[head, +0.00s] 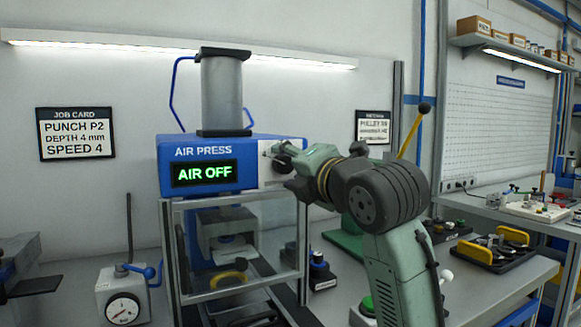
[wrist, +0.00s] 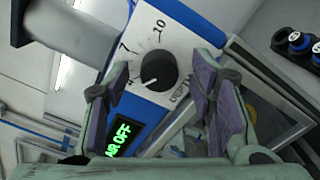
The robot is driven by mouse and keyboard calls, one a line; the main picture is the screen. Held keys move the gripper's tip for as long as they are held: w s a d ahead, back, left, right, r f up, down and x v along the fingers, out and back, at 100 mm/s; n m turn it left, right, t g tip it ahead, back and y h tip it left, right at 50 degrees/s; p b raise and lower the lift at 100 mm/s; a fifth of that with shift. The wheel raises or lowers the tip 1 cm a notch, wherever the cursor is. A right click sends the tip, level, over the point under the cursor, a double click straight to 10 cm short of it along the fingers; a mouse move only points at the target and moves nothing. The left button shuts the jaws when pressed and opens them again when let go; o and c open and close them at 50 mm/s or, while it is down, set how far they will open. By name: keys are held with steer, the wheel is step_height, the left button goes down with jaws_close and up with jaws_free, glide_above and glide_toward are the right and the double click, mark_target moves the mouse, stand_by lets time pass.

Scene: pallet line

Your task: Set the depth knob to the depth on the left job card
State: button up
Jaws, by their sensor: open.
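The left job card (head: 75,134) on the wall reads PUNCH P2, DEPTH 4 mm, SPEED 4. The blue air press (head: 185,150) shows AIR OFF in green. Its depth knob (wrist: 158,69) is round and black on a white plate (wrist: 178,42) marked 7, 10 and DEPTH. The knob's white pointer aims to the lower left in the wrist view, and a mark there is partly hidden by a finger. My gripper (wrist: 161,78) is open, with one finger on each side of the knob; I see no clear contact.
A second card (head: 373,126) on the wall is partly hidden by my arm. A dial gauge device (head: 122,309) stands left of the press. The press has a clear guard (head: 281,235) below.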

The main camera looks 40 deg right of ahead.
steer(key=v, duration=1.2)
stand_by(0.4)
